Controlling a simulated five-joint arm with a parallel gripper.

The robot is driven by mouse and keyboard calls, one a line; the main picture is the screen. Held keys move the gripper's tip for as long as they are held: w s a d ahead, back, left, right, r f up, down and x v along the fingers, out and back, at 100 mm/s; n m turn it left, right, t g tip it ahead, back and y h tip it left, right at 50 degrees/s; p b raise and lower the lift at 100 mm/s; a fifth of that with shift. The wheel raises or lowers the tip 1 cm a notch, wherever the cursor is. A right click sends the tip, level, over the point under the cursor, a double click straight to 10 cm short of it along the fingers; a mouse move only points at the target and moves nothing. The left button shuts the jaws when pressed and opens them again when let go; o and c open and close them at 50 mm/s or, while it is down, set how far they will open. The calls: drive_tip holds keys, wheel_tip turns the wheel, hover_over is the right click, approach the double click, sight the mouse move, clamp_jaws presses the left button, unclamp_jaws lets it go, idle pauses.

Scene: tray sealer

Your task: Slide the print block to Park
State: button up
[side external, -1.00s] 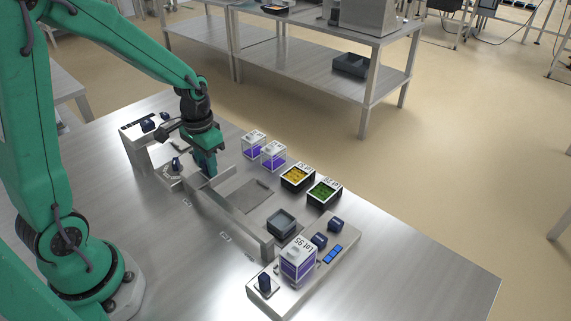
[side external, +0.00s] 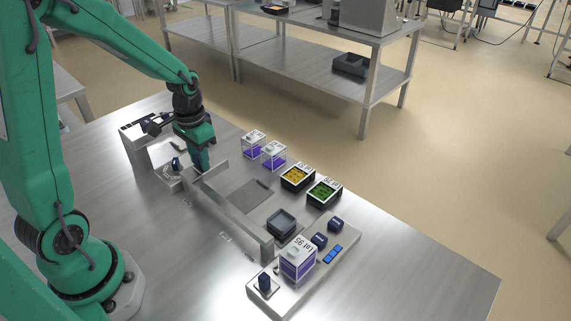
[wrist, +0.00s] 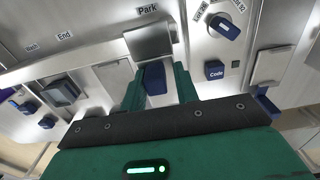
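The print block shows in the wrist view as a dark blue grip (wrist: 155,78) below a grey metal plate (wrist: 150,42). The Park label (wrist: 147,9) is just beyond the plate, nearly in line with it. The End label (wrist: 64,36) is farther left. My gripper (wrist: 158,82) has one green finger on each side of the blue grip. The left finger looks close against it, and a narrow gap shows at the right finger. In the side view my gripper (side external: 203,165) is low at the far end of the long metal rail (side external: 240,222), hiding the grip.
A dark blue Code button (wrist: 215,70) and a knob (wrist: 225,27) are right of my gripper. In the side view, clear boxes (side external: 274,155), yellow and green trays (side external: 298,177), a dark tray (side external: 282,223) and a Lot 95 box (side external: 297,262) stand along the machine.

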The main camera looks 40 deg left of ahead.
drive_tip(key=shift+s+f, duration=0.15)
drive_tip(key=shift+f, duration=0.2)
drive_tip(key=shift+r, duration=3.55)
drive_tip(key=shift+r, duration=0.1)
drive_tip(key=shift+s+d+r, duration=0.1)
drive_tip(key=shift+d+r, duration=0.2)
drive_tip(key=shift+r, duration=0.15)
drive_tip(key=s+d+r+t, duration=0.5)
drive_tip(key=s+d+r, duration=0.3)
drive_tip(key=s+r, duration=0.1)
drive_tip(key=shift+s+d+t, duration=0.3)
drive_tip(key=shift+s+d, duration=0.1)
drive_tip(key=shift+s, duration=0.45)
drive_tip(key=shift+w, duration=0.15)
